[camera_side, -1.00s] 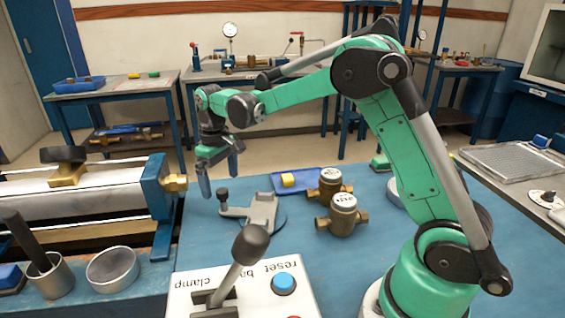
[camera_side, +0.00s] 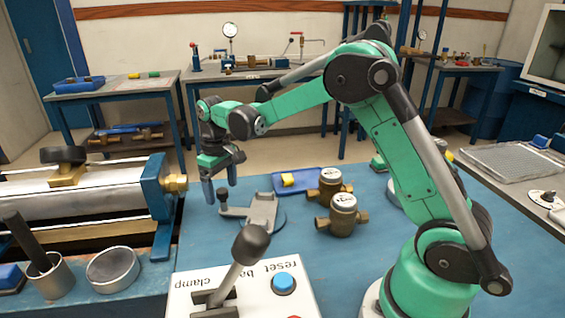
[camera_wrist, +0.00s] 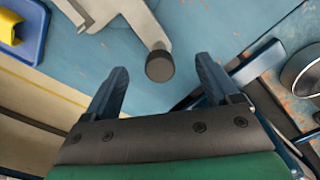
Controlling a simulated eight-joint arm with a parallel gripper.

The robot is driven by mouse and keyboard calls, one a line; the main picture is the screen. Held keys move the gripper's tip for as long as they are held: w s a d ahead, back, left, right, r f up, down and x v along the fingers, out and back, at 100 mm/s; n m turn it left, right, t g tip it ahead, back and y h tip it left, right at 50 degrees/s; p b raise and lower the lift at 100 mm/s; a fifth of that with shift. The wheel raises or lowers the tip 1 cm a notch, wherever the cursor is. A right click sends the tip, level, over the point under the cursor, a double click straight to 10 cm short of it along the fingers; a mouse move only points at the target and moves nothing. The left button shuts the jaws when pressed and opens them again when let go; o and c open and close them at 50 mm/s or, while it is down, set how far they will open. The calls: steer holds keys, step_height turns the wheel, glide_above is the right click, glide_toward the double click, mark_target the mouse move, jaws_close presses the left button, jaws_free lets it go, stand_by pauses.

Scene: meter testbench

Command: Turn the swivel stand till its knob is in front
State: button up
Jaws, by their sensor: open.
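The swivel stand (camera_side: 263,212) is a grey metal holder on the blue bench top, with an arm reaching out to the left. Its dark knob (camera_side: 222,195) stands upright at the end of that arm, on the stand's left side in the side view. My gripper (camera_side: 220,191) is open and points down at the knob. In the wrist view the knob (camera_wrist: 160,66) shows in the gap between the fingertips (camera_wrist: 161,68), with clear space on both sides. Part of the stand (camera_wrist: 120,12) is cut off at the top there. Whether the fingertips are down at knob height is hard to tell.
Two brass meters (camera_side: 343,215) stand right of the stand. A blue tray (camera_side: 305,180) with a yellow block lies behind it. The clamp bench with its brass nozzle (camera_side: 176,183) is close on the left. A lever box (camera_side: 250,288) stands in front.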

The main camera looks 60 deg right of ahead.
steer(key=shift+w+d, duration=0.1)
steer(key=shift+d, duration=0.05)
steer(key=shift+w+d, duration=0.2)
steer(key=shift+d, duration=0.5)
steer(key=shift+w+d, duration=0.15)
steer(key=shift+d, duration=1.95)
steer(key=shift+s+d, duration=0.2)
steer(key=shift+d, duration=0.3)
steer(key=shift+o, duration=1.4)
